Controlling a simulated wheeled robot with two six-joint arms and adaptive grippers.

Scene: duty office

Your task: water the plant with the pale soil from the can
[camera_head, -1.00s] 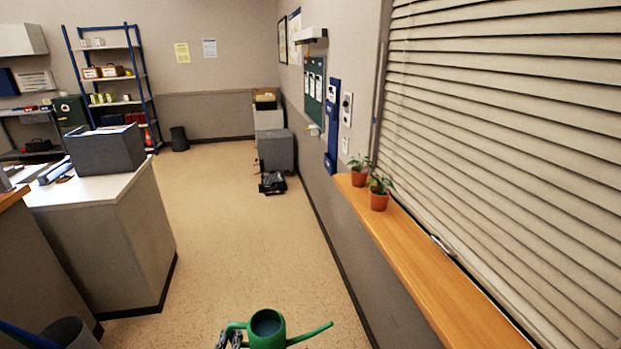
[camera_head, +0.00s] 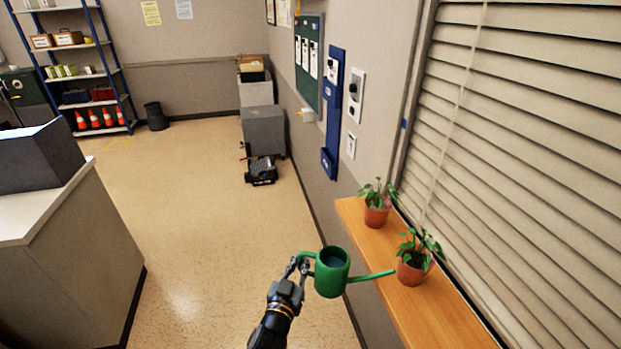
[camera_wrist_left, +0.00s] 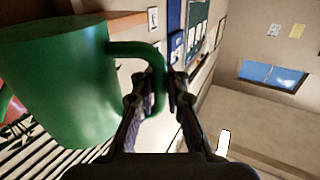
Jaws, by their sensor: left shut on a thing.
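The green watering can (camera_head: 331,276) is upright in the head view, with dark water or a dark inside at its open top. My left gripper (camera_head: 300,266) is shut on its handle; the left wrist view shows the fingers (camera_wrist_left: 162,88) closed around that handle. The spout points right, and its tip appears just left of the nearer potted plant (camera_head: 411,273). I cannot tell whether it touches the pot. A second potted plant (camera_head: 377,216) stands farther back. Both pots are terracotta; leaves hide much of the soil, so I cannot tell which is pale. My right gripper is out of view.
Both plants stand on a wooden sill (camera_head: 440,318) below the window blinds (camera_head: 530,150). A blue wall panel (camera_head: 332,120) is beyond the sill. A grey counter (camera_head: 60,250) stands at left, with open floor between it and the wall.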

